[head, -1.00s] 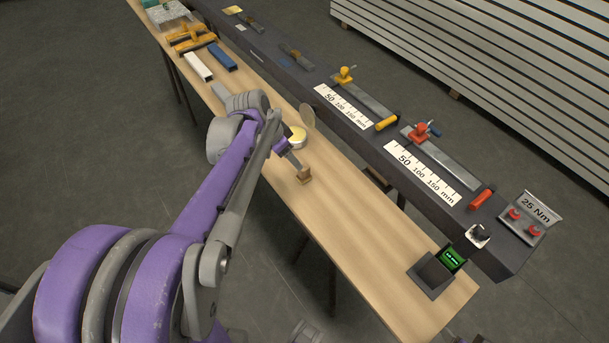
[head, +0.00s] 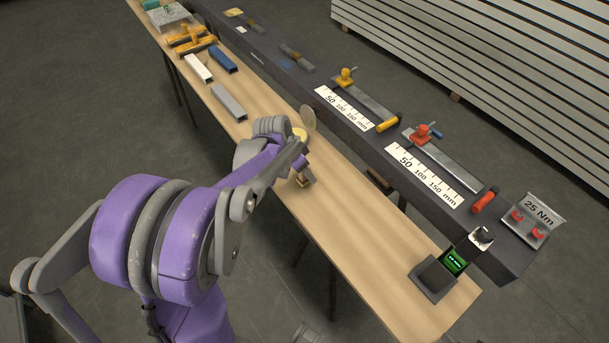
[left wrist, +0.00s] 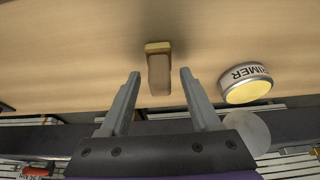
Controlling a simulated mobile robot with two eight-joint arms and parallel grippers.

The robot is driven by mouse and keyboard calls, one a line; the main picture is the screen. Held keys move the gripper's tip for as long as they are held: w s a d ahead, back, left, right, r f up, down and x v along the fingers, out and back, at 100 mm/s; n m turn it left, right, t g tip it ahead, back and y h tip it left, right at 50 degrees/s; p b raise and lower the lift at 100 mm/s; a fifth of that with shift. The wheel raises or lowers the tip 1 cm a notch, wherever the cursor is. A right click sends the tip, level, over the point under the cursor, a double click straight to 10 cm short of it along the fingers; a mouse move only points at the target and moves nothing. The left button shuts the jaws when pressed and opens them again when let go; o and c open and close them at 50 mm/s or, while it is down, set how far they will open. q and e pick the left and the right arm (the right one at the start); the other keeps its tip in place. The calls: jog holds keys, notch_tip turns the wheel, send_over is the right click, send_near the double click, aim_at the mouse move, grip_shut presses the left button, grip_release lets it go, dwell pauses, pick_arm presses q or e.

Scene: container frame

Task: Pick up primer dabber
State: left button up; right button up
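The primer dabber, a small block with a brown wooden handle and a yellowish pad edge, lies on the wooden table; it shows in the left wrist view (left wrist: 158,70) and in the head view (head: 305,178). My left gripper (left wrist: 159,76) is open, with one finger on each side of the dabber's handle and gaps between. In the head view my left gripper (head: 296,163) is partly hidden by its own arm, close to the dabber. A round primer tin (left wrist: 247,84) with a yellow top stands beside the dabber, its lid (left wrist: 247,132) nearby. My right gripper is not in view.
The wooden table (head: 350,235) is clear in front of the dabber. A dark beam (head: 360,140) with rulers and clamps runs along its far side. Grey, white and blue bars (head: 229,102) lie further back. A small device with a green screen (head: 454,261) stands at the near end.

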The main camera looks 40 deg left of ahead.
pick_arm(q)
grip_shut()
notch_tip(320, 180, up, 10)
jog(key=shift+p, duration=0.65)
jog(key=c, duration=0.5)
grip_release()
jog(key=shift+c, duration=0.2)
grip_shut()
